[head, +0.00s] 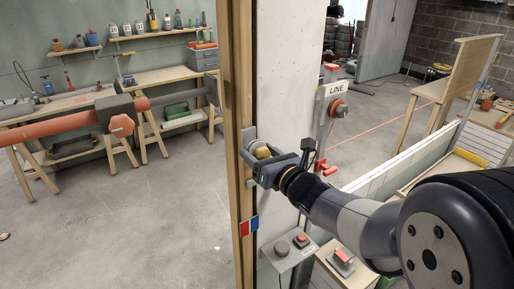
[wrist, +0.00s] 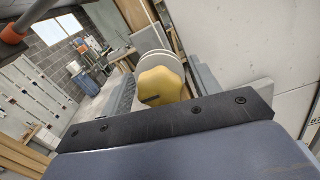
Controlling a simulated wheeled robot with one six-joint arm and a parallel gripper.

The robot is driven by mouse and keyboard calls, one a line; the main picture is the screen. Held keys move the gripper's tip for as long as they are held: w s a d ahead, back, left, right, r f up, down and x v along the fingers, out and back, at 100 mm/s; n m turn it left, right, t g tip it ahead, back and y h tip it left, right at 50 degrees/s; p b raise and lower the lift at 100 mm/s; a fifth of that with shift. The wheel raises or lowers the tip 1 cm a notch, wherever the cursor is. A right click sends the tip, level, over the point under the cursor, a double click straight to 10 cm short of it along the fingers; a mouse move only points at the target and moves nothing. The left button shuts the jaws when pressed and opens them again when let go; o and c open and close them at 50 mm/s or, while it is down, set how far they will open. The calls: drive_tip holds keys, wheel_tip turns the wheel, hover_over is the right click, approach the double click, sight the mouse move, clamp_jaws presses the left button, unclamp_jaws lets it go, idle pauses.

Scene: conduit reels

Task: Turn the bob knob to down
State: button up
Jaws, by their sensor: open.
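A yellow lobed knob (head: 262,153) sits on a pale round base on the wooden post by the white wall; I take it for the bob knob, though I see no label on it. In the wrist view the knob (wrist: 160,84) faces me with a dark mark low on its front. My gripper (head: 259,162) is at the knob, partly covering it in the head view. In the wrist view my gripper (wrist: 164,75) is open, one grey finger on each side of the knob. I cannot tell whether either finger touches it.
The wooden post (head: 242,90) and white wall (head: 285,75) stand close to my gripper. Red and blue patches (head: 249,227) are lower on the post. A grey control box (head: 290,255) is below. An orange pipe (head: 55,128) spans the left. A "LINE" sign (head: 337,88) stands behind.

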drive_tip(key=shift+w+a, duration=0.4)
drive_tip(key=shift+w, duration=0.1)
drive_tip(key=shift+c, duration=0.3)
drive_tip(key=c, duration=0.9)
